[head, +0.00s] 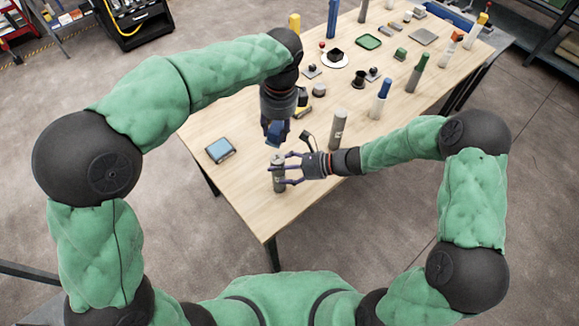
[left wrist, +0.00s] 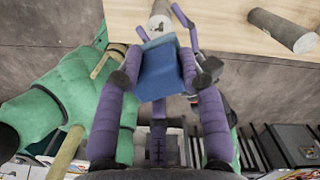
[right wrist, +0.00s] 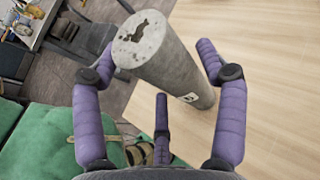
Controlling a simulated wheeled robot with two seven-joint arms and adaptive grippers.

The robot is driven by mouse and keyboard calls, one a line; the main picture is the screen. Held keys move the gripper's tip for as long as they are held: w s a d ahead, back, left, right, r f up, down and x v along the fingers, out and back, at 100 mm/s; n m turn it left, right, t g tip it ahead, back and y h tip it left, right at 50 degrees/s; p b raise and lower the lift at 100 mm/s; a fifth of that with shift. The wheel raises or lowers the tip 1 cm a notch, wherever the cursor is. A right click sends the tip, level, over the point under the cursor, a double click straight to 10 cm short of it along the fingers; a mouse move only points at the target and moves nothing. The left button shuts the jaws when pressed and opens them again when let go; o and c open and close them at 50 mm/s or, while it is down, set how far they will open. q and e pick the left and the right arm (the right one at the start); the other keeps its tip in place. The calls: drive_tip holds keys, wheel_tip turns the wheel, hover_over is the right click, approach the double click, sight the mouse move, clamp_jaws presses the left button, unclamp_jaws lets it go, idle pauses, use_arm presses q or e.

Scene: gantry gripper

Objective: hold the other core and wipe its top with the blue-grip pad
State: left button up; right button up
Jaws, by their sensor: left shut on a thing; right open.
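The blue-grip pad (head: 275,134) is clasped in my left gripper (head: 276,124), above the near table edge. In the left wrist view the blue pad (left wrist: 162,72) sits between the purple fingers. A grey cylindrical core (head: 278,176) stands upright near that edge, below and just in front of the pad. My right gripper (head: 284,168) is open, with its fingers on either side of this core. In the right wrist view, the core (right wrist: 176,66) has a dark smudge on its top and a small label on its side. A second grey core (head: 338,130) stands to the right.
A blue-topped tray (head: 220,150) lies at the left of the wooden table (head: 240,190). Several bottles, small dark parts, a white plate (head: 334,60) and a green tray (head: 368,42) occupy the far part. Bare table lies left of the near core.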

sight(268, 141)
drive_tip(key=c, duration=1.5)
drive_tip(key=shift+o, duration=0.2)
use_arm(q)
drive_tip(key=n, duration=0.7)
drive_tip(key=shift+s+a+f+g, duration=0.15)
drive_tip(key=shift+a+g, duration=0.15)
drive_tip(key=shift+a, duration=0.05)
drive_tip(key=n, duration=0.6)
drive_tip(key=shift+s+a+f, duration=0.15)
drive_tip(key=shift+s+a, duration=0.05)
drive_tip(key=shift+a, duration=0.1)
drive_tip(key=n, duration=0.7)
drive_tip(key=shift+s+a+f+g, duration=0.1)
drive_tip(key=shift+s+a+g, duration=0.1)
drive_tip(key=shift+a+g, duration=0.15)
drive_tip(key=n, duration=0.3)
drive_tip(key=n+h, duration=0.1)
drive_tip(key=n, duration=0.2)
drive_tip(key=shift+s+a, duration=0.2)
drive_tip(key=shift+f+n, duration=0.25)
drive_tip(key=shift+n, duration=0.35)
